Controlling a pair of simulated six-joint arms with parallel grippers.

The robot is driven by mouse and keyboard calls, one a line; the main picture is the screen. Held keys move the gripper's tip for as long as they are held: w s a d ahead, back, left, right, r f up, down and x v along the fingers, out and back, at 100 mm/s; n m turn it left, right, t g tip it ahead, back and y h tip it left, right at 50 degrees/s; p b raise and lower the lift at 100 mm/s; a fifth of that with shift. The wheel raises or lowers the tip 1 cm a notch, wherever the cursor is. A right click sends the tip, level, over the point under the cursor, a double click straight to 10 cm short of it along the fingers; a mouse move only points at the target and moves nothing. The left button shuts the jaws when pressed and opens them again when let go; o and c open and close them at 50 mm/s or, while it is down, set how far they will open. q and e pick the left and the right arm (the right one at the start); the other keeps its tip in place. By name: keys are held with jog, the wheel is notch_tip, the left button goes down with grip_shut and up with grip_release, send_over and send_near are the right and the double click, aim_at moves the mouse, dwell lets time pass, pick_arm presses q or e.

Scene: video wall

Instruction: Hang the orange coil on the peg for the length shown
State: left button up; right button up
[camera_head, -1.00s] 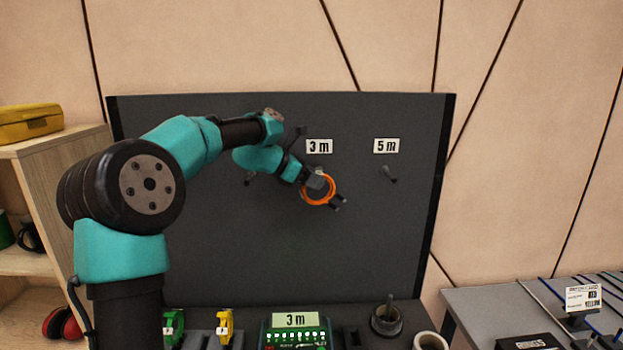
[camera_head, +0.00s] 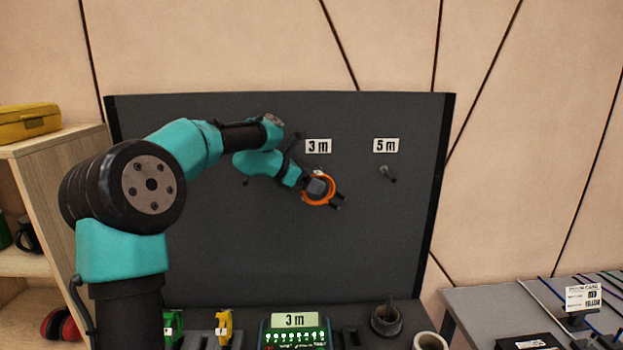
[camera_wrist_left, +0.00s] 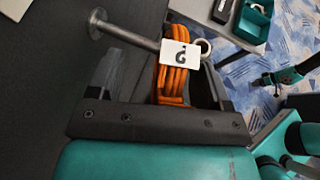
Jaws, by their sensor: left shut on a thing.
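My left gripper (camera_head: 327,195) is shut on the orange coil (camera_head: 304,194), in front of the dark board below the "3 m" label (camera_head: 318,146). In the left wrist view the orange coil (camera_wrist_left: 171,84) lies between the fingers, with a white tag (camera_wrist_left: 180,55) on it. A metal peg (camera_wrist_left: 130,35) runs from a round disc to the coil's top, and a round end shows beyond it. The peg seems to pass through the coil, but the tag hides the crossing. A display (camera_head: 295,320) on the bench reads "3 m".
Another peg (camera_head: 387,173) stands free under the "5 m" label (camera_head: 386,145). Green and yellow tools (camera_head: 224,327), a dark cup (camera_head: 386,319) and a pale ring (camera_head: 430,341) are along the bench. In the left wrist view, another teal arm (camera_wrist_left: 305,66) shows at right.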

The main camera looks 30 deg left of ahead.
pick_arm(q)
jog(key=shift+o, duration=1.4)
jog(key=shift+w+f, duration=0.3)
jog(key=shift+f, duration=0.2)
jog(key=shift+o, duration=0.4)
jog(key=shift+r, duration=0.1)
jog(key=shift+s+r, duration=0.1)
jog(key=v, duration=1.7)
jog(key=shift+s, duration=0.15)
